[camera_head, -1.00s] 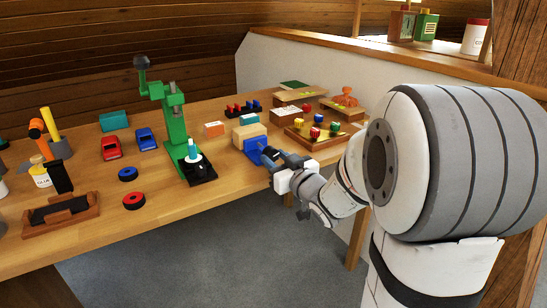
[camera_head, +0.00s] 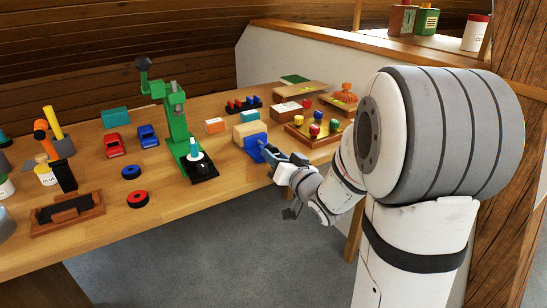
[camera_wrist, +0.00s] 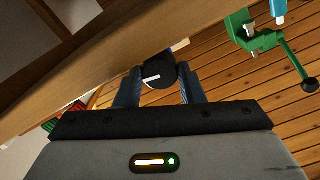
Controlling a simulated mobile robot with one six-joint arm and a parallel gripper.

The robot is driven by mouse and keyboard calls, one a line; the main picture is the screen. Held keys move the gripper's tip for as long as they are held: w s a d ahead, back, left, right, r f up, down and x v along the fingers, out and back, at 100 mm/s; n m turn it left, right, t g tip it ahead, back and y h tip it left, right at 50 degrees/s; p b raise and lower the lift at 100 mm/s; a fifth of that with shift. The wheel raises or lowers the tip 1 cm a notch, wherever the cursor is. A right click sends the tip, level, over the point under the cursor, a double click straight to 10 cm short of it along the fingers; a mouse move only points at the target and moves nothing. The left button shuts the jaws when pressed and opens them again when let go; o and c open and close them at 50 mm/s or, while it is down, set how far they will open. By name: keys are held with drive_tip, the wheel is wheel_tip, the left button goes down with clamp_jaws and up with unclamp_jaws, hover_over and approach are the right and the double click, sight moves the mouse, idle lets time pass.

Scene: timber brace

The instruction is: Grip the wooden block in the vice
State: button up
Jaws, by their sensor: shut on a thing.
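The wooden block (camera_head: 250,130) is pale and sits at the blue vice (camera_head: 255,150) near the front edge of the bench. I cannot tell whether the vice's jaws touch it. My gripper (camera_head: 268,155) is in front of the vice, at its handle. In the wrist view my gripper's two blue fingers (camera_wrist: 158,90) are shut on a round black knob with a white mark, the vice handle (camera_wrist: 158,76). Most of the vice is hidden behind the knob in that view.
A green press (camera_head: 178,125) stands left of the vice. An orange-and-white box (camera_head: 215,125) is behind, and a wooden tray with coloured knobs (camera_head: 312,138) is to the right. Open floor is before the bench.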

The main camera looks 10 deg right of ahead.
drive_tip(key=shift+s+a+f, duration=0.1)
drive_tip(key=shift+f, duration=0.15)
drive_tip(key=o, duration=1)
drive_tip(key=shift+r, duration=0.15)
drive_tip(key=shift+s, duration=0.1)
drive_tip(key=b+v, duration=0.3)
drive_tip(key=v, duration=0.4)
drive_tip(key=shift+s+b, duration=0.25)
drive_tip(key=shift+b, duration=0.15)
